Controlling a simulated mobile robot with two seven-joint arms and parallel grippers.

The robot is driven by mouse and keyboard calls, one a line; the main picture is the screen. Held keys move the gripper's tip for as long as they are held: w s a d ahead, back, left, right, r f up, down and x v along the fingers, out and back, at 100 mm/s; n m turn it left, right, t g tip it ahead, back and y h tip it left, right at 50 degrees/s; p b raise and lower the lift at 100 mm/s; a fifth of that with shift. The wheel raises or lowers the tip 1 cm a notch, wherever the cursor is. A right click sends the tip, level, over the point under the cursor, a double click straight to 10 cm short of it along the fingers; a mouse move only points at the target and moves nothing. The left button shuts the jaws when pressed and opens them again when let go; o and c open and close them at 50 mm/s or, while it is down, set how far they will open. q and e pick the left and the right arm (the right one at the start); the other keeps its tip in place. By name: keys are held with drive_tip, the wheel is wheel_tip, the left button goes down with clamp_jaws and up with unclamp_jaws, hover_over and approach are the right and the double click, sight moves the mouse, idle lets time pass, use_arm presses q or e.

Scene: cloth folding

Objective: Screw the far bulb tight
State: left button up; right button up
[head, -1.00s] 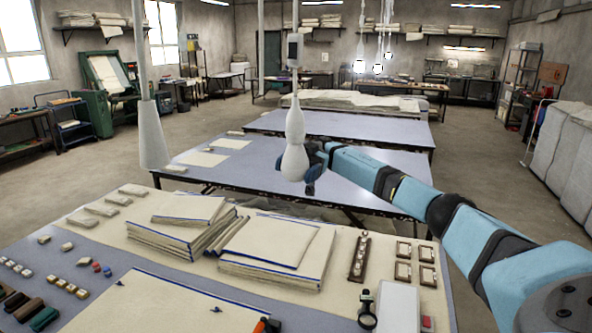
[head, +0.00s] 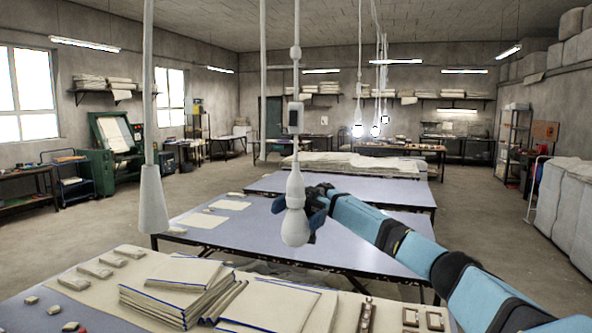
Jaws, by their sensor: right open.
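A white, unlit bulb (head: 295,228) hangs below a white pendant socket (head: 295,185) on a rod in the middle of the head view. My right gripper (head: 298,206) is at the upper part of this bulb, with dark fingers showing on its left and right sides. The jaws are open around it; whether a finger touches the glass cannot be told. The threads, if any show, are hidden by the gripper and socket. My left gripper is out of view.
Another pendant with a white cone (head: 152,205) hangs at the left. Lit bulbs (head: 357,130) hang far back. Below are a blue table (head: 250,240) and a front table with cloth stacks (head: 180,285).

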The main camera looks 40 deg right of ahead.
wheel_tip(320, 180, up, 13)
drive_tip(key=shift+a+r+b, duration=0.1)
drive_tip(key=shift+r+b, duration=0.1)
drive_tip(key=shift+b, duration=0.75)
drive_tip(key=shift+r, duration=0.75)
